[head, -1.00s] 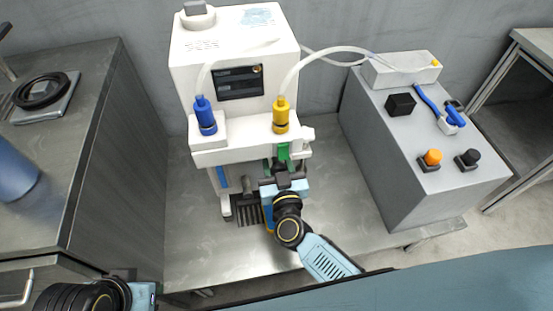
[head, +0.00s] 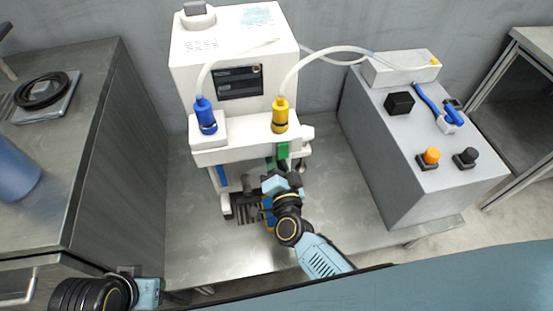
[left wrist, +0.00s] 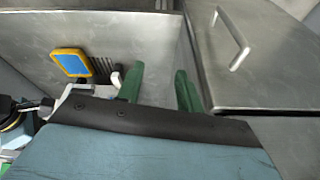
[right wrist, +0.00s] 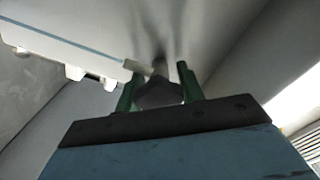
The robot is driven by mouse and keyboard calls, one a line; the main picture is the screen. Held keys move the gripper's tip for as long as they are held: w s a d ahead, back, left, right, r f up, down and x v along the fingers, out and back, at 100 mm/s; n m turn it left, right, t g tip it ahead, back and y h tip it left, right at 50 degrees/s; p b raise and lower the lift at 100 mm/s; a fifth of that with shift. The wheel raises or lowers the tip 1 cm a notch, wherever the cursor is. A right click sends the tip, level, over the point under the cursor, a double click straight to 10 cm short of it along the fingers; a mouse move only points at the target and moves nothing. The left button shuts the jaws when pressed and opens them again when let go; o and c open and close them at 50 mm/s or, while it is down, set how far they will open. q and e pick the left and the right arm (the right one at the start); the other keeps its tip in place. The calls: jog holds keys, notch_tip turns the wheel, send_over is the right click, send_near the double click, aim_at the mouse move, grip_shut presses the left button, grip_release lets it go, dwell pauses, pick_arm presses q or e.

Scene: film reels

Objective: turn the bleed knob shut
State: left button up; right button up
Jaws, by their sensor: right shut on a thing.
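The bleed knob (right wrist: 158,94) is a grey knob under the white machine, seen in the right wrist view between the green fingers of my right gripper (right wrist: 157,88). The fingers are shut on its sides. In the head view my right gripper (head: 281,168) is below the front ledge of the white machine (head: 236,150), and it hides the knob. My left gripper (left wrist: 160,88) is open and empty in the left wrist view, its green fingers apart. Its body shows at the lower left of the head view.
A blue bottle (head: 207,116) and a yellow bottle (head: 280,116) stand on the machine's ledge. A yellow-edged blue pad (left wrist: 72,63) lies below, beside a dark grille. A grey control box (head: 420,150) stands right. A steel cabinet (head: 75,150) is at left.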

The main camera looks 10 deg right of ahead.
jog(key=shift+f+m, duration=0.1)
jog(key=shift+m, duration=0.9)
jog(key=m, duration=0.2)
jog(key=shift+m+b, duration=0.3)
jog(key=shift+b, duration=0.1)
jog(key=m+b, duration=0.1)
jog(key=m, duration=0.2)
jog(key=shift+m, duration=0.4)
pick_arm(q)
jog(key=w+d+r+t+h, duration=0.1)
jog(key=w+d+r+t, duration=0.1)
jog(key=w+r+t, duration=0.2)
jog(key=shift+w+d+r, duration=0.15)
jog(key=shift+w+d, duration=0.25)
jog(key=shift+w, duration=0.15)
pick_arm(e)
jog(key=shift+m, duration=0.7)
jog(key=o, duration=1)
